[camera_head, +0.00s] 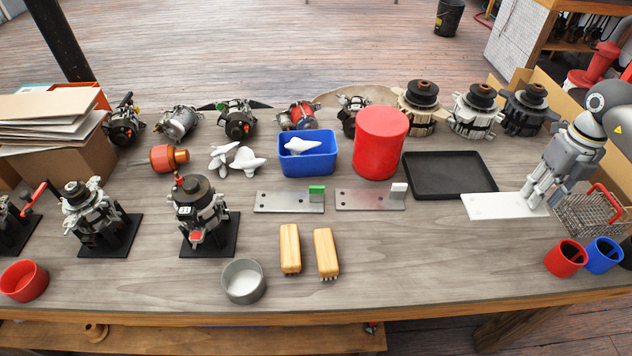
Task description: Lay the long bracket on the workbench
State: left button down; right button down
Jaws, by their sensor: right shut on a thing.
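The long bracket (495,206) is a flat, pale plate with small holes near its left end. It extends left from my right gripper (537,200), which is shut on its right end. The plate is about level, over the right part of the workbench (430,260). I cannot tell whether it touches the bench top or hangs just above it. The gripper's fingers hide the bracket's right end. My left gripper is not in view.
A black tray (450,193) lies just behind the bracket. A wire basket (590,215), a red cup (566,259) and a blue cup (604,256) stand close to the right. Two grey plates (290,205) (369,202) lie to the left.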

aim_at(497, 207)
jog(key=shift+r, duration=0.1)
jog(key=shift+a+f, duration=0.25)
jog(key=shift+a, duration=0.1)
jog(key=a+f+b, duration=0.1)
jog(key=a, duration=0.1)
jog(key=a+f, duration=0.1)
jog(key=a, duration=0.2)
jog(key=s+a+f+b, duration=0.1)
jog(key=a, duration=0.2)
jog(key=shift+s+a+f+b, duration=0.1)
jog(key=shift+a+f+b, duration=0.15)
jog(key=shift+f+b, duration=0.15)
jog(key=a+f+b, duration=0.1)
jog(key=f, duration=0.1)
jog(key=a+f+b, duration=0.1)
jog(key=a+f, duration=0.1)
jog(key=shift+s+a, duration=0.1)
jog(key=shift+s, duration=0.1)
jog(key=shift+s+a+f+b, duration=0.2)
jog(key=shift+a+f+b, duration=0.6)
jog(key=shift+f, duration=0.35)
notch_tip(497, 207, down, 2)
jog(key=shift+w+f+b, duration=0.1)
jog(key=shift+f+b, duration=0.15)
jog(key=shift+b, duration=0.6)
jog(key=c, duration=1)
grip_release()
